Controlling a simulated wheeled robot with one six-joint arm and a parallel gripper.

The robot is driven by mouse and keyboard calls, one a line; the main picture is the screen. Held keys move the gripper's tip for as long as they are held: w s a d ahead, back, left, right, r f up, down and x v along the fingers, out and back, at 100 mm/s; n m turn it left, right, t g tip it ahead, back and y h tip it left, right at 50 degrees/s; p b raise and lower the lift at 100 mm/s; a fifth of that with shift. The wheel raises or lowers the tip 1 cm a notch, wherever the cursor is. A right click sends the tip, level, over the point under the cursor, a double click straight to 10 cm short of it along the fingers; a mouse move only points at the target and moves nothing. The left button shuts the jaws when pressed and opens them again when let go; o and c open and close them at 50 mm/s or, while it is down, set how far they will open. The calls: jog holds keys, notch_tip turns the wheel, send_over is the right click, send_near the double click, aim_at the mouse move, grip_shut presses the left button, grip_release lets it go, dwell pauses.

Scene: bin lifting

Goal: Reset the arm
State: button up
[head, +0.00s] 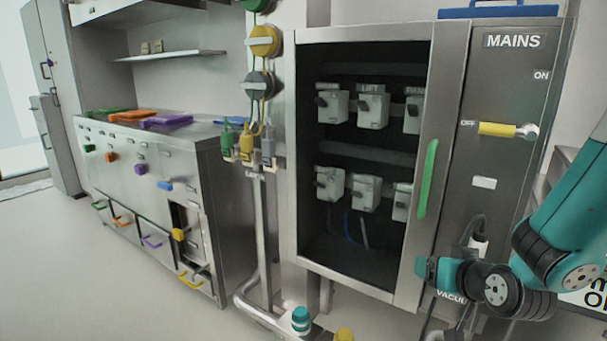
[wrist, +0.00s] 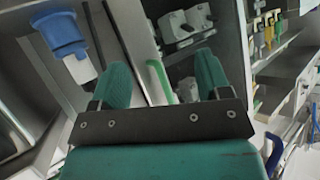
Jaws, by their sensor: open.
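My arm (head: 570,235), teal with black joints, comes in from the right in the head view and is bent in front of the cabinet's lower right. Its teal end shows near the foot of the green door handle (head: 427,180). In the wrist view my gripper (wrist: 162,75) has two teal fingers apart. The gap between them looks empty, with the green handle (wrist: 160,82) in the background. Whether anything touches the fingers cannot be told.
The MAINS panel (head: 512,90) has a yellow lever (head: 497,129) pointing at OFF. A blue and white connector (wrist: 65,40) shows left in the wrist view. Floor (head: 90,275) is free at the left front.

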jog(key=s+a+r+n+g+y, duration=0.3)
jog(key=s+a+r+g+y, duration=0.15)
jog(key=s+a, duration=0.45)
jog(key=s+a+r+n+g+h, duration=0.1)
jog(key=s+a+r+n+g, duration=0.2)
jog(key=s, duration=0.5)
jog(key=s+r+n+g, duration=0.2)
jog(key=s+r+g, duration=0.15)
jog(key=s, duration=0.35)
notch_tip(320, 180, up, 20)
jog(key=s+g+p, duration=0.1)
jog(key=p, duration=1.9)
jog(key=shift+s+d+h, duration=0.2)
jog(key=shift+s+h, duration=0.05)
jog(key=shift+h, duration=0.1)
